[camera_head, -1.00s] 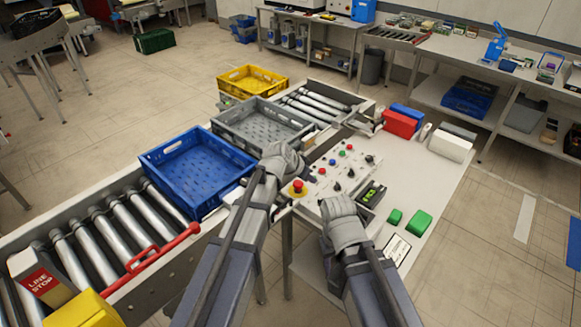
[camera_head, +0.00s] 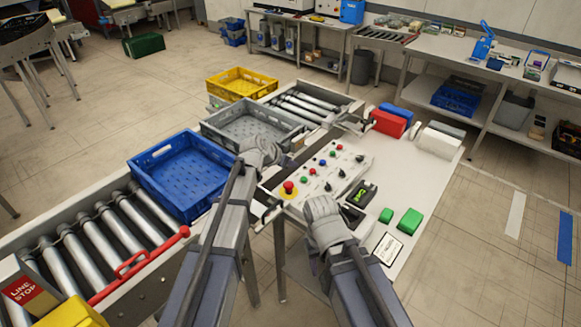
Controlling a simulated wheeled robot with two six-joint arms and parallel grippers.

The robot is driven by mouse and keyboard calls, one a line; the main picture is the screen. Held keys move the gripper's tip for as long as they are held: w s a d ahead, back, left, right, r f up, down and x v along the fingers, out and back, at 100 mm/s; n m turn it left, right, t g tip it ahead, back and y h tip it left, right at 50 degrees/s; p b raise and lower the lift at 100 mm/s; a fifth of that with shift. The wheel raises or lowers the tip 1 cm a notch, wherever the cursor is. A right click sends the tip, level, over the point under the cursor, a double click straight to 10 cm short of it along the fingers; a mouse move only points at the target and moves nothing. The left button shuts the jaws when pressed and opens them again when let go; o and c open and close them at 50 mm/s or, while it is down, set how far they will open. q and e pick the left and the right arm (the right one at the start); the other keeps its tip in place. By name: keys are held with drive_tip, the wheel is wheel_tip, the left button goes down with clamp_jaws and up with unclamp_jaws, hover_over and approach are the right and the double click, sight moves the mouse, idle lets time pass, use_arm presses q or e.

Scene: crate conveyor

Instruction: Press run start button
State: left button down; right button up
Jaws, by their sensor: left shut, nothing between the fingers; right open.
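The control panel (camera_head: 333,172) is a pale sloped box on the white table. It carries red, green and blue buttons, several black knobs, and a red mushroom button on a yellow base (camera_head: 289,189) at its near left corner. A green button (camera_head: 304,179) sits near that end. The labels are too small to read, so I cannot tell which button is run start. My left gripper (camera_head: 287,162) is shut and empty, over the panel's left edge. My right gripper (camera_head: 350,214) is open by the panel's near right side, partly hidden by its wrist.
A roller conveyor on the left carries a blue crate (camera_head: 184,177) and a grey crate (camera_head: 250,130), with a yellow crate (camera_head: 240,84) behind. Green blocks (camera_head: 410,221) and a card (camera_head: 387,249) lie right.

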use_arm(q)
drive_tip(key=b, duration=0.6)
hover_over(305, 176)
drive_tip(key=s+a, duration=0.2)
drive_tip(key=f, duration=0.6)
drive_tip(key=shift+s+d+f, duration=0.15)
drive_tip(key=shift+s+d, duration=0.05)
drive_tip(key=shift+d, duration=0.05)
wheel_tip(305, 176, down, 2)
drive_tip(key=shift+f+b, duration=0.1)
drive_tip(key=shift+b, duration=0.75)
drive_tip(key=shift+s+f+b, duration=0.1)
drive_tip(key=shift+f+b, duration=0.5)
